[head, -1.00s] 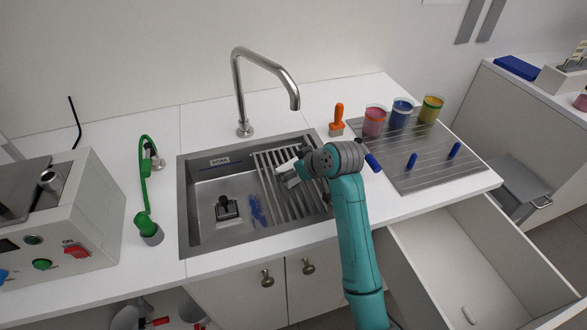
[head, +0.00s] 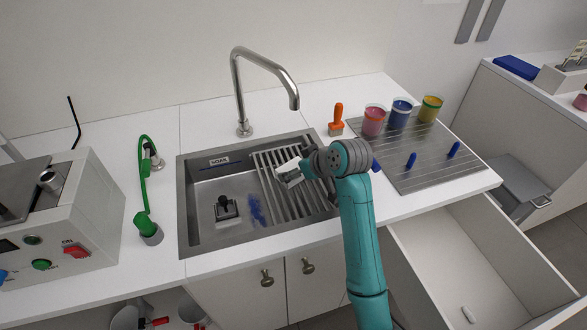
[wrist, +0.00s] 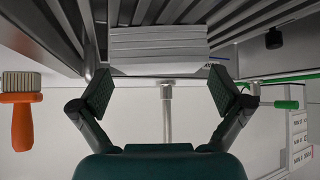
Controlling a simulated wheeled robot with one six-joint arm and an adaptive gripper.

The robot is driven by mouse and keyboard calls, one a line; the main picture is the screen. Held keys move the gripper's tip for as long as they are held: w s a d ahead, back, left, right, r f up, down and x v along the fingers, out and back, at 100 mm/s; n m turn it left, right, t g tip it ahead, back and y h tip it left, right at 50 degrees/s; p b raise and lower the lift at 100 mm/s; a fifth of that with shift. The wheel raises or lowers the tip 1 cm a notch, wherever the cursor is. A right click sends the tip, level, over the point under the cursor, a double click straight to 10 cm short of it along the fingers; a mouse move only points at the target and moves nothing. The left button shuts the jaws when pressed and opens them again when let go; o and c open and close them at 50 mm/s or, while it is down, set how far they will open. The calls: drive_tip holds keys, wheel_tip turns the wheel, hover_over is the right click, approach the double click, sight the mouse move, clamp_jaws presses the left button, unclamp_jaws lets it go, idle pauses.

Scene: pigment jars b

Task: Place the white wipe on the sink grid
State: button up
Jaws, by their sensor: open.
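The white wipe (head: 289,174) lies over the slats of the sink grid (head: 275,200), on the grid's left part towards the back. In the wrist view the folded wipe (wrist: 158,45) shows stacked layers against the slats, just beyond my fingertips. My gripper (head: 307,169) is just right of the wipe in the head view, and it hides part of the grid. In the wrist view my gripper (wrist: 160,92) has its two fingers wide apart with nothing between them.
The tall faucet (head: 262,75) rises behind the sink (head: 183,210). An orange brush (head: 337,120) and several pigment jars (head: 400,114) stand at the right, the jars by a ribbed drainboard (head: 435,175). A drawer (head: 480,250) is open at the lower right.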

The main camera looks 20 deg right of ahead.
drive_tip(key=v, duration=0.9)
drive_tip(key=shift+r, duration=0.15)
drive_tip(key=shift+s, duration=0.15)
